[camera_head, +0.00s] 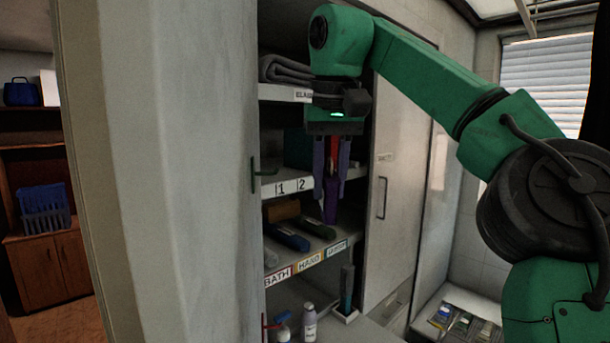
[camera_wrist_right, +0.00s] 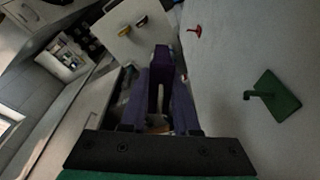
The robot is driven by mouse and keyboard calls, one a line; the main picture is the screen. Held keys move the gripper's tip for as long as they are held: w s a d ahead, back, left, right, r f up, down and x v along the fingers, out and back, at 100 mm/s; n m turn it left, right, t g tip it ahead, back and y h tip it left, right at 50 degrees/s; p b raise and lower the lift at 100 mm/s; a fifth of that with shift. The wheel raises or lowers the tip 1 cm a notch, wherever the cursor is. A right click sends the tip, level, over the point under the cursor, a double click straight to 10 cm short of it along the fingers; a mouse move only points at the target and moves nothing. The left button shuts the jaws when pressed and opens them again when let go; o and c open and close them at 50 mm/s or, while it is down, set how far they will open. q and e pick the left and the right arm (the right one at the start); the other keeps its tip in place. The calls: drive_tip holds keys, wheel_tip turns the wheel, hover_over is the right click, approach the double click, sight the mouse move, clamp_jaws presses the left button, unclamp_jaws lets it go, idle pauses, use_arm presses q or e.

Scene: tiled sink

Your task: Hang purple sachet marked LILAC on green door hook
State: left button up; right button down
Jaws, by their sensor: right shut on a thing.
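My right gripper (camera_head: 330,188) points down in front of the open cabinet and is shut on the purple sachet (camera_head: 330,208). The sachet hangs below and between the fingers; no lettering on it is readable. In the right wrist view the sachet (camera_wrist_right: 163,62) sits between the dark purple fingers. The green door hook (camera_head: 265,173) is on the inner face of the open door, left of the gripper at about the sachet's height. In the right wrist view the green hook (camera_wrist_right: 273,97) is to the right, apart from the sachet, with a square plate. My left gripper is not in view.
A red hook (camera_head: 271,323) sits lower on the same door (camera_head: 205,150). Shelves behind the gripper carry labels and folded cloth (camera_head: 285,70). Bottles (camera_head: 310,322) stand on the bottom shelf. The gap between sachet and green hook looks clear.

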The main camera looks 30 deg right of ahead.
drive_tip(key=shift+w, duration=0.5)
drive_tip(key=shift+a, duration=0.2)
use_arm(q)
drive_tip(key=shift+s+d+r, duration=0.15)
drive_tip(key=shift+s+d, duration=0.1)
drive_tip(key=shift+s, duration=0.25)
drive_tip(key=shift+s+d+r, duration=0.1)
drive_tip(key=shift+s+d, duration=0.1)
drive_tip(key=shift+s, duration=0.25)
use_arm(e)
drive_tip(key=w+a+f, duration=0.1)
drive_tip(key=a, duration=0.5)
drive_tip(key=shift+a+f, duration=0.15)
drive_tip(key=shift+f, duration=0.1)
drive_tip(key=shift+w, duration=0.1)
